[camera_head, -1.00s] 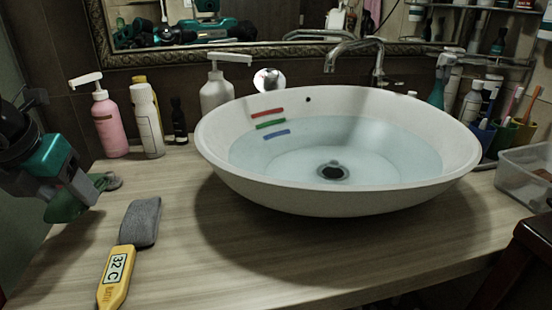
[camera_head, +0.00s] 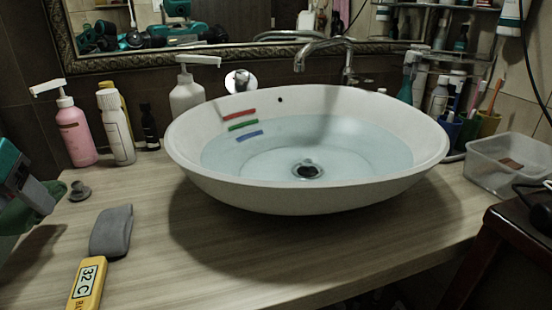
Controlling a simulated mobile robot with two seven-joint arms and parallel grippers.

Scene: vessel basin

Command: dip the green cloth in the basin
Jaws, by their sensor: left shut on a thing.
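The white oval basin (camera_head: 300,205) stands on the wooden counter with clear water (camera_head: 350,145) in it and a dark drain at the bottom. Red, green and blue strips mark its inner left wall. My left gripper (camera_head: 30,198) is at the left edge of the view, shut on the green cloth (camera_head: 18,218), left of the basin and apart from it. The cloth is partly cut off by the picture edge. My right gripper is not in view.
A grey block (camera_head: 111,230) and a yellow thermometer reading 32 C (camera_head: 87,283) lie front left. A grey stopper (camera_head: 79,191), a pink pump bottle (camera_head: 75,135) and other bottles stand left. The faucet (camera_head: 322,45) is behind the basin. A clear tub (camera_head: 505,165) is right.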

